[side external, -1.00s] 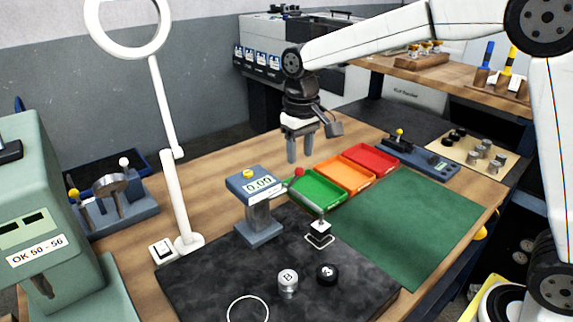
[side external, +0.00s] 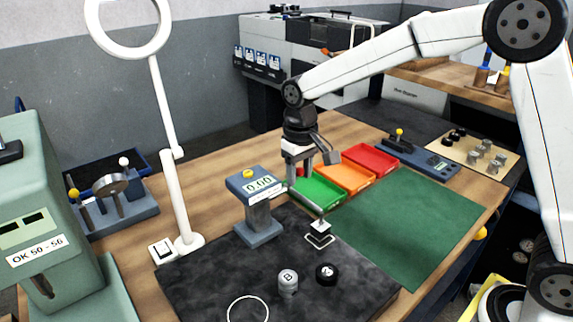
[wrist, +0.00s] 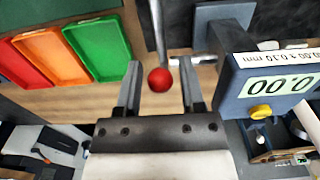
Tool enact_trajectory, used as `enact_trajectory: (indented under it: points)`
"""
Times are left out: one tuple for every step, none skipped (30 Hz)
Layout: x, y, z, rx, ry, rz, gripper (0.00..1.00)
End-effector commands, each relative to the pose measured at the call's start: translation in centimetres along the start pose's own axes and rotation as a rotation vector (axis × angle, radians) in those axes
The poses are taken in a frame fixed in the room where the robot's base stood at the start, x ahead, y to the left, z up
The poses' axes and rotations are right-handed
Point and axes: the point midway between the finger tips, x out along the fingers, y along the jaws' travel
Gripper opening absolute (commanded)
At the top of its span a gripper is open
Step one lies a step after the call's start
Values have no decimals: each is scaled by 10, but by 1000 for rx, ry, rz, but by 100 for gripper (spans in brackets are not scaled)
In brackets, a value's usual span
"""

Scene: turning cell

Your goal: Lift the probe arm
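The gauge (side external: 258,205) stands on the dark mat with its display reading 0.00; the display also shows upside down in the wrist view (wrist: 280,88). Its thin grey probe arm (side external: 308,203) runs to a tip over a small dark block (side external: 319,240) inside a white square outline. A red ball knob (wrist: 159,79) is on a grey rod by the gauge. My gripper (side external: 299,178) is lowered beside the gauge head. In the wrist view its open fingers (wrist: 160,80) stand either side of the red knob, with gaps visible on both sides.
Green (side external: 316,194), orange (side external: 345,181) and red (side external: 372,159) trays lie just behind and right of my gripper. A silver puck (side external: 288,281) and a black puck (side external: 327,274) are on the dark mat (side external: 205,279). A white lamp post (side external: 176,195) stands left of the gauge.

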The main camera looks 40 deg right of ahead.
Motion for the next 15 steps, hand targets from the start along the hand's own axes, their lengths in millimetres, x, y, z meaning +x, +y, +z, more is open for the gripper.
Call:
enact_trajectory:
  points:
    - [0,0,0,0,0,0,37]
    - [0,0,0,0,0,0,28]
    - [0,0,0,0,0,0,15]
    - [0,0,0,0,0,0,15]
    - [0,0,0,0,0,0,15]
    - [0,0,0,0,0,0,15]
    - [0,0,0,0,0,0,15]
    - [0,0,0,0,0,0,15]
    - [0,0,0,0,0,0,15]
    - [0,0,0,0,0,0,15]
    - [-1,0,-1,0,0,0,15]
    - [-1,0,-2,0,1,0,16]
    - [-1,0,-2,0,1,0,16]
    - [-2,0,-3,0,2,0,16]
    - [-2,0,-4,0,2,0,16]
